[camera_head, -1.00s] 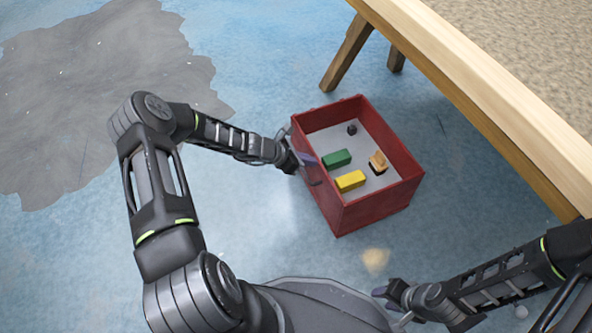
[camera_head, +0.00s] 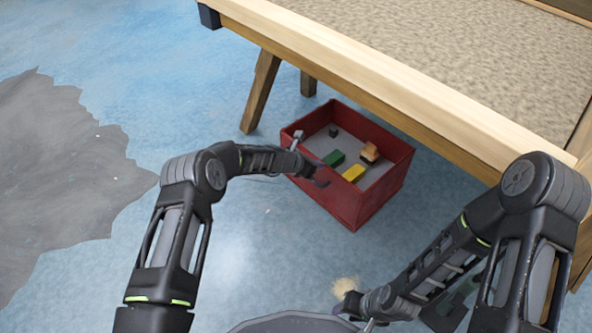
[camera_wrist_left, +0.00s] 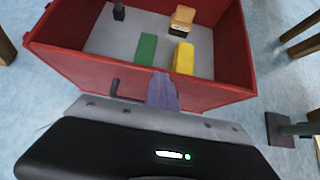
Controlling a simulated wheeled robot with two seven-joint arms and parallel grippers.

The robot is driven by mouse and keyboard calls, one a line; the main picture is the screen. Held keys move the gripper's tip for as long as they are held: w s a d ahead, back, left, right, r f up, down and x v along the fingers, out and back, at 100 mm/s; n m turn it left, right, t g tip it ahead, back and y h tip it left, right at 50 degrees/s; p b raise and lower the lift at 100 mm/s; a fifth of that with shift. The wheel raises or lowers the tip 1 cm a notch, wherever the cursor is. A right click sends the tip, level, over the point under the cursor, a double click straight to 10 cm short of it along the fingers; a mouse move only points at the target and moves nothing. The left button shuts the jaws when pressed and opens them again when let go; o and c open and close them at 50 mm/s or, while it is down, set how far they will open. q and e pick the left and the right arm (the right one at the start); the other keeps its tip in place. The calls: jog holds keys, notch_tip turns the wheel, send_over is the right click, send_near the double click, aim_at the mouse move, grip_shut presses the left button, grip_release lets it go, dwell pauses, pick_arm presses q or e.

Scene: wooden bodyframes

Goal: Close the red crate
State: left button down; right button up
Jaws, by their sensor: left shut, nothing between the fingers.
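The red crate (camera_head: 345,198) is an open-topped box on the blue floor, its far side close to the bench edge. Inside lie a green block (camera_head: 334,158), a yellow block (camera_head: 353,173), a small tan toy (camera_head: 369,152) and a small dark piece (camera_head: 333,131). My left gripper (camera_head: 318,178) is at the crate's near wall. In the left wrist view its purple fingers (camera_wrist_left: 162,92) are shut with nothing between them, against or just before that wall, beside a dark handle (camera_wrist_left: 116,90). Contact is unclear. My right gripper (camera_head: 346,302) is low, away from the crate; its jaws are unclear.
A wooden bench (camera_head: 380,85) with a speckled top runs along the crate's far side. Its leg (camera_head: 261,92) stands behind and left of the crate.

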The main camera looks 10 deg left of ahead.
pick_arm(q)
jog(key=shift+w+d, duration=0.8)
jog(key=shift+w, duration=0.2)
pick_arm(e)
jog(key=shift+w, duration=0.65)
pick_arm(q)
jog(key=shift+a, duration=0.1)
pick_arm(e)
jog(key=shift+s+f, duration=0.1)
